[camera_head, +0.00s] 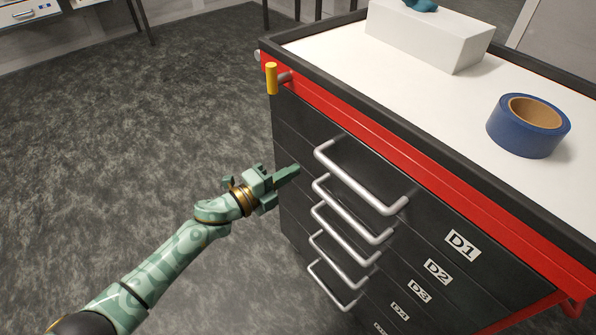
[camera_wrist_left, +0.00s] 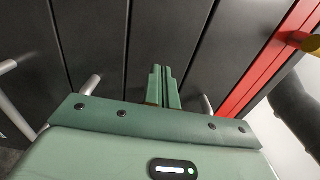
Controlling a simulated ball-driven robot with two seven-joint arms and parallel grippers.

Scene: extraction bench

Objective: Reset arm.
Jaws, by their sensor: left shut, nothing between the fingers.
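My left arm comes in from the lower left of the head view. Its green gripper (camera_head: 288,174) is shut and empty, with its fingertips pointing right, in front of the dark drawer cabinet (camera_head: 300,215) near its left corner. In the left wrist view the closed fingers (camera_wrist_left: 163,88) point at the dark drawer fronts, with the silver handles to either side. I cannot tell whether the fingertips touch the cabinet. My right gripper is not in view.
The cabinet has several drawers with silver handles (camera_head: 362,182) and labels such as D1 (camera_head: 462,244). On its white top are a blue tape roll (camera_head: 519,140) and a white box (camera_head: 428,37). A yellow-ended knob (camera_head: 271,78) sticks out at the corner. The grey floor (camera_head: 130,120) to the left is clear.

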